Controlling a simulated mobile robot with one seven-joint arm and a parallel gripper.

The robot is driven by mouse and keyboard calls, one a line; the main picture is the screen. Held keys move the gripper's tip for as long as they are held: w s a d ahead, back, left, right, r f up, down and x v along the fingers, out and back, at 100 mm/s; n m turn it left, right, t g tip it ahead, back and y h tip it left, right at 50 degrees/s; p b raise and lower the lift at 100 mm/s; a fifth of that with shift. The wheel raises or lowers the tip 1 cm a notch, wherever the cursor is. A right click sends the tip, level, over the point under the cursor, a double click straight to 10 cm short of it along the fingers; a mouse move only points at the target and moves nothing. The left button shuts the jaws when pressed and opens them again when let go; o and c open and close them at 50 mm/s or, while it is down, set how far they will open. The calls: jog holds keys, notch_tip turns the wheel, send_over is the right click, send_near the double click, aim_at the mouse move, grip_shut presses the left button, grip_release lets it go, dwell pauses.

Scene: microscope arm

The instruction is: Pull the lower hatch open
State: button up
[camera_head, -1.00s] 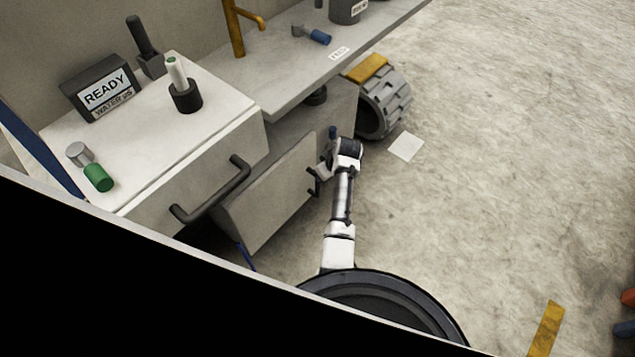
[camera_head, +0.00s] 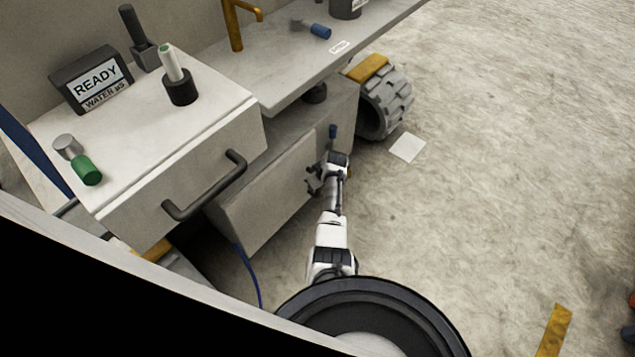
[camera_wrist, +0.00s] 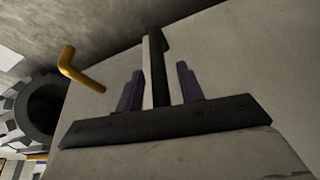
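The lower hatch (camera_head: 262,195) is a pale grey panel below the drawer, in the middle of the head view. Its handle is mostly hidden there by my gripper (camera_head: 314,180), which is at the hatch's right end. In the wrist view my gripper (camera_wrist: 161,88) has its two dark purple fingers on either side of a dark upright bar, which looks like the hatch handle (camera_wrist: 153,60). I cannot tell whether the hatch stands ajar.
A drawer with a dark handle (camera_head: 207,188) juts out above and left of the hatch. A grey wheel (camera_head: 384,103) stands right of the cabinet, and a yellow bent bar (camera_wrist: 80,69) shows in the wrist view. The floor (camera_head: 480,180) to the right is mostly clear.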

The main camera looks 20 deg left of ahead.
jog(key=shift+c, duration=0.5)
grip_shut()
jog(key=shift+d, duration=0.1)
